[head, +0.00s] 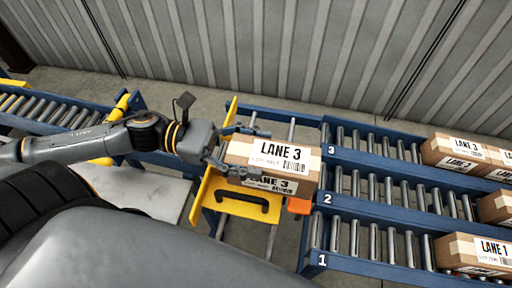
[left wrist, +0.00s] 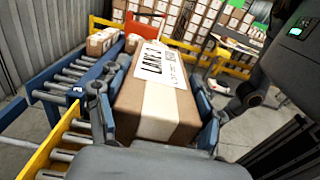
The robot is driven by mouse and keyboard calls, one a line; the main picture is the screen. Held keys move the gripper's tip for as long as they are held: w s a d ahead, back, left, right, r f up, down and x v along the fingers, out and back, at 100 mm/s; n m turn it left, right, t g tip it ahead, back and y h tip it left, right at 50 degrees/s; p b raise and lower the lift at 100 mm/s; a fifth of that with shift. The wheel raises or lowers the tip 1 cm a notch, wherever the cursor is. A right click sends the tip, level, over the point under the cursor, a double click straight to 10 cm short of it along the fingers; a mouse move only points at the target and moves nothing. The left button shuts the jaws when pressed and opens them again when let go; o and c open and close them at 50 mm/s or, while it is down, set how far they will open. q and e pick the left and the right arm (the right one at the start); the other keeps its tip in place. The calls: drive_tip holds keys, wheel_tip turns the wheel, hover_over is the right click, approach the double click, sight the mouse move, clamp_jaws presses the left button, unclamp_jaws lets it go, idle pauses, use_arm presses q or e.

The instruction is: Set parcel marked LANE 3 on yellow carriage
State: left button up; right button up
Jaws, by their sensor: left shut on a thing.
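The parcel marked LANE 3 (head: 236,149) is a brown carton with white labels on its top and side. My left gripper (head: 268,158) is shut on it, one finger on each side. In the left wrist view the parcel (left wrist: 172,122) sits between the two fingers (left wrist: 155,110). The yellow carriage (head: 214,190), with a black handle on its near side, is below and around the parcel in the head view. The parcel hides part of it. I cannot tell whether the parcel touches the carriage. My right gripper is not in view.
Blue roller lanes numbered 1, 2 and 3 (head: 345,193) lie to the right, with cartons (head: 455,250) at their far right. An orange block (head: 299,205) is beside the carriage. Another roller conveyor (head: 40,107) stands at left. A corrugated wall (head: 280,50) closes the back.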

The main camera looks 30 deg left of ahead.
use_arm(q)
drive_tip(key=w+a+f, duration=0.5)
drive_tip(key=w+f, duration=0.5)
drive_tip(key=f, duration=0.1)
drive_tip(key=shift+a+f, duration=0.4)
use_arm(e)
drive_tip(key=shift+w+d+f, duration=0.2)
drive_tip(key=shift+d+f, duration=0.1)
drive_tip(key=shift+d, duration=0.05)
use_arm(q)
drive_tip(key=shift+f+b, duration=0.65)
drive_tip(key=shift+b, duration=0.3)
drive_tip(key=o, duration=1.5)
drive_tip(key=shift+s, duration=0.1)
drive_tip(key=shift+c, duration=0.2)
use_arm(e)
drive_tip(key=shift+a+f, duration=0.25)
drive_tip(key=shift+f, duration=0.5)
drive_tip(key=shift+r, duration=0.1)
